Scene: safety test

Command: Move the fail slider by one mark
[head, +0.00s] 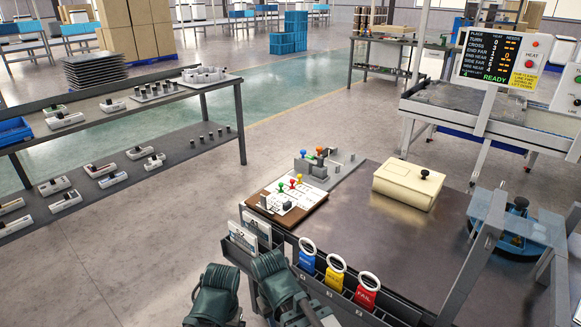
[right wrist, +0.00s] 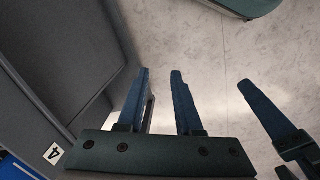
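A white board with a brown edge (head: 316,202) lies at the table's left end in the head view. It carries small green, red (head: 292,183) and yellow knobs; the markings are too small to read, so I cannot tell which knob is the fail slider. A red tag (head: 367,296) with a white ring, lettered FAIL, stands in the front rack. My two dark green arms come in at the bottom, left of the rack, their fingertips hidden. In the right wrist view my right gripper (right wrist: 161,75) is open and empty above the floor. A finger of my left gripper (right wrist: 262,110) shows at right.
Blue (head: 307,262) and yellow (head: 335,276) ringed tags stand beside the red one. A grey fixture (head: 345,168) with coloured knobs sits behind the board. A cream box (head: 405,188) with a black knob stands right of it. The table's front middle is clear.

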